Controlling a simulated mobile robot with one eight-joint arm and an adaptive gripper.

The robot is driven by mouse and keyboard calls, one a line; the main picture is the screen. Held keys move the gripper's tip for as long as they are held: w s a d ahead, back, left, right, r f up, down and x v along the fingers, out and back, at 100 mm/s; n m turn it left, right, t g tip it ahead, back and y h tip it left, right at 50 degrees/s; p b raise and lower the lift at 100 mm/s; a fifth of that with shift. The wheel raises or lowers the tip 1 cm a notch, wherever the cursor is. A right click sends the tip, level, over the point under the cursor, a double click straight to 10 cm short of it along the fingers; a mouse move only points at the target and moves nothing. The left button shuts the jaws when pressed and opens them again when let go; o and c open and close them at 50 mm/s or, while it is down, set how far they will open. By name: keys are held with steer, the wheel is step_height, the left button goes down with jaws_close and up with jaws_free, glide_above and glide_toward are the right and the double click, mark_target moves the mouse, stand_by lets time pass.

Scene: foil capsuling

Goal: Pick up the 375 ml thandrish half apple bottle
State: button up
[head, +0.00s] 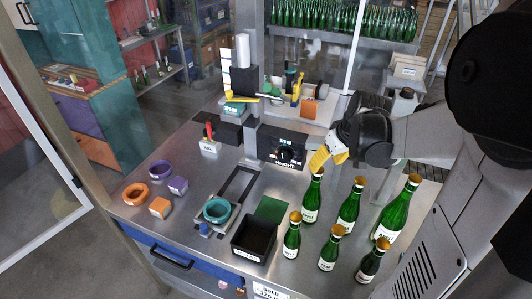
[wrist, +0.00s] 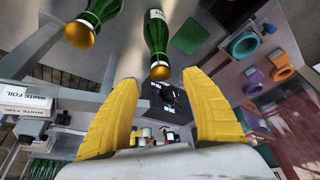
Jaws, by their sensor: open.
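Several green bottles with gold tops stand upright on the metal table. Three smaller ones are in the front row: a left one (head: 292,238), a middle one (head: 330,250) and a right one (head: 371,262). Behind them stand a left bottle (head: 312,198), a middle bottle (head: 349,208) and a large right bottle (head: 395,215). Their labels are too small to read, so I cannot tell which is the thandrish half apple. My gripper (head: 329,157) is open and empty, above and behind the back-left bottle. In the wrist view, one bottle (wrist: 155,35) shows beyond the yellow fingertips (wrist: 160,78).
A black box (head: 254,239) stands left of the bottles, beside a green square (head: 271,209). A height device (head: 283,147) is behind. Rings and blocks, including an orange ring (head: 136,194), lie at the left.

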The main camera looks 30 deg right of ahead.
mark_target(321, 173)
steer(key=shift+s+f, duration=0.45)
steer(key=shift+f, duration=0.2)
steer(key=w+f, duration=0.2)
steer(key=f, duration=0.1)
steer(key=shift+w+d, duration=0.1)
steer(key=shift+f, duration=0.25)
steer(key=x, duration=0.4)
steer(key=shift+w+b, duration=0.15)
steer(key=shift+b, duration=0.25)
steer(key=shift+s, duration=0.25)
steer(key=shift+w, duration=0.1)
jaws_close()
